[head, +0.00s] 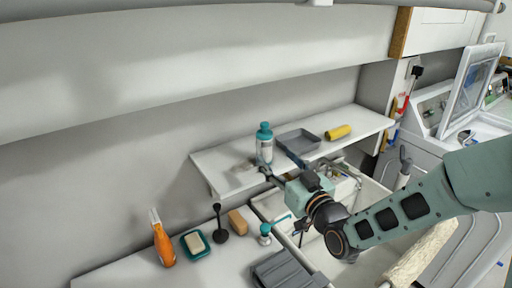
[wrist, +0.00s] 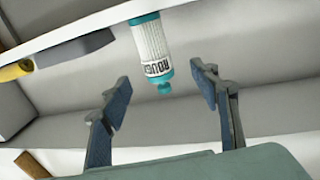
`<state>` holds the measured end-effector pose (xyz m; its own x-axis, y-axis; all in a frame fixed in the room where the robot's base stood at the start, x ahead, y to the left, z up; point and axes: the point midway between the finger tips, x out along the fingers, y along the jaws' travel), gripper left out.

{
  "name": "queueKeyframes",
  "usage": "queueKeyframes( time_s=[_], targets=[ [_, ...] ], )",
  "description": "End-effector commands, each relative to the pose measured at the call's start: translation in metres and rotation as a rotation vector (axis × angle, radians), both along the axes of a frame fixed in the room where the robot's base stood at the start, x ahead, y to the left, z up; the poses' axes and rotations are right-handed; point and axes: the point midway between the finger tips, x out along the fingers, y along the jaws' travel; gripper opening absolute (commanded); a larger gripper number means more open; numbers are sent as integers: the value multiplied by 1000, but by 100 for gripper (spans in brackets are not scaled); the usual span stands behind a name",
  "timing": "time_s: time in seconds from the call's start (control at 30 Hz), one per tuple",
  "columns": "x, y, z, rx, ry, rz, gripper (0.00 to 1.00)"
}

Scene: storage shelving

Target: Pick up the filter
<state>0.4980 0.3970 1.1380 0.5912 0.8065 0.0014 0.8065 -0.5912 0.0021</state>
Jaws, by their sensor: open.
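The filter is most likely the white cylinder with teal ends and dark lettering (head: 264,150), standing upright on the wall shelf. In the wrist view the filter (wrist: 152,48) appears upside down, between and beyond the two fingertips. My gripper (head: 277,161) is in front of the shelf, just right of and below the filter in the head view. In the wrist view my gripper (wrist: 160,78) is open, with a finger on each side of the filter and nothing held. The exact gap to the filter is hard to judge.
The shelf (head: 225,180) also holds a grey tray (head: 298,141) and a yellow cylinder (head: 338,132) to the right. Below are an orange bottle (head: 162,240), a soap dish (head: 195,244), a brown block (head: 237,222) and a rack (head: 285,272).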

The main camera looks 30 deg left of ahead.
Motion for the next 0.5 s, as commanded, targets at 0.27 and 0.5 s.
queueKeyframes(
  time_s=[0.27, 0.5],
  targets=[
    [25, 33, 1, 2, 2, 0, 56],
    [34, 45, 1, 1, 2, -1, 56]
  ],
)
